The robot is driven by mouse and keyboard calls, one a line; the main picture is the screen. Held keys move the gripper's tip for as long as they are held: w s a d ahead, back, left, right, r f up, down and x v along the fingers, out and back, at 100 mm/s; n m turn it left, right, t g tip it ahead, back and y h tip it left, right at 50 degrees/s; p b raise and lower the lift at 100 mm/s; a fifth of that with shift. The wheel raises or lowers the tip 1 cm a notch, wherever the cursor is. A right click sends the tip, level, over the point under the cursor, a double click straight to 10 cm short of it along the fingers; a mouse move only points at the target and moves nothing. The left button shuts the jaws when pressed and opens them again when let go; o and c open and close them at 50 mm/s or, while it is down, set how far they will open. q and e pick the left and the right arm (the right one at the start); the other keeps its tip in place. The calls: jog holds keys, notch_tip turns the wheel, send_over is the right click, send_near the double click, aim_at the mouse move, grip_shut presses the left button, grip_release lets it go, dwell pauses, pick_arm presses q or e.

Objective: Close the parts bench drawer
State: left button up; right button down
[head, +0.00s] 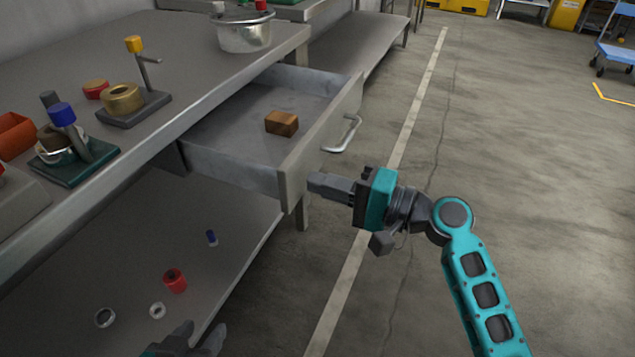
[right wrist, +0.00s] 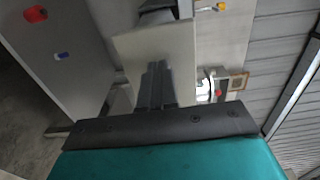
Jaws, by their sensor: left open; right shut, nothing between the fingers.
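The parts bench drawer (head: 232,157) is pulled out from the grey bench, with its front panel (head: 296,165) facing right. A silver bar handle (head: 344,134) is on that front. A brown wooden block (head: 281,123) lies inside the drawer. My right gripper (head: 314,184) is shut and empty, its fingertips at the near end of the drawer front, below the handle; I cannot tell if they touch. In the right wrist view the shut fingers (right wrist: 157,80) point at the pale drawer front (right wrist: 165,52). My left gripper (head: 200,342) is open at the bottom edge, partly cut off.
The bench top (head: 185,60) holds a metal pot (head: 244,32), a brass part on a stand (head: 123,99) and a blue-capped fixture (head: 70,150). The lower shelf (head: 120,240) holds a red part (head: 174,280), a blue part (head: 212,238) and rings.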

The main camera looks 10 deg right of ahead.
pick_arm(q)
jog(key=shift+r, duration=0.15)
pick_arm(e)
jog(key=shift+w+a, duration=0.4)
jog(key=shift+a, duration=0.15)
pick_arm(q)
jog(key=shift+d, duration=0.1)
